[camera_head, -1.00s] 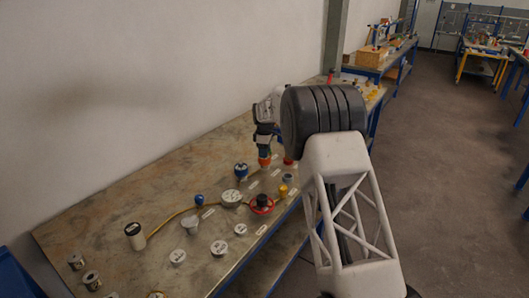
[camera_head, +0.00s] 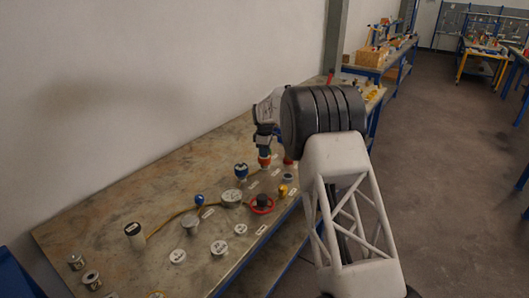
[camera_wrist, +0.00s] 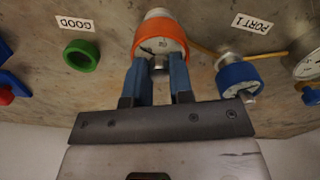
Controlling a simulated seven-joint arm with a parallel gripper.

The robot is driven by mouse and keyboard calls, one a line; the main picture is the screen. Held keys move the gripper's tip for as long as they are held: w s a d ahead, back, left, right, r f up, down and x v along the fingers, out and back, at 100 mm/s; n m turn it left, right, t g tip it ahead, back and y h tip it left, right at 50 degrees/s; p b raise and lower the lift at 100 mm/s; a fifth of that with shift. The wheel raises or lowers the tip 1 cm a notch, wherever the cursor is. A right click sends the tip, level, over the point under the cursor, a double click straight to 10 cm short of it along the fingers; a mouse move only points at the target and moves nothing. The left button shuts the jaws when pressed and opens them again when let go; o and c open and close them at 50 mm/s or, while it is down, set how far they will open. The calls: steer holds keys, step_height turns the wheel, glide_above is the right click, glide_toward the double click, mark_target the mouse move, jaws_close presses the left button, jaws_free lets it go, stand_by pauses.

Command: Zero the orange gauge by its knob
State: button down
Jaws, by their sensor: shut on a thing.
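The orange gauge (camera_wrist: 160,37) has an orange ring around a pale dial face and stands on the bench. It shows as a small orange spot in the head view (camera_head: 264,161). Its knob (camera_wrist: 158,64) is a small grey piece at the edge of the dial, mostly hidden between my fingers. My gripper (camera_wrist: 159,72) is shut on this knob, with one blue finger on each side. In the head view my gripper is just above the gauge, partly hidden by my arm.
A green ring (camera_wrist: 81,56) lies left, by the label GOOD (camera_wrist: 75,23). Several fittings and gauges crowd the bench (camera_head: 110,213). A wall runs along its back.

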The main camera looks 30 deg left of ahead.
steer(key=shift+m, duration=0.3)
steer(key=m, duration=1.1)
steer(key=shift+m, duration=0.3)
steer(key=m, duration=0.5)
steer(key=shift+r+m, duration=0.1)
steer(key=shift+m, duration=0.2)
steer(key=m, duration=0.5)
steer(key=shift+m, duration=0.4)
steer(key=c, duration=1)
jaws_free()
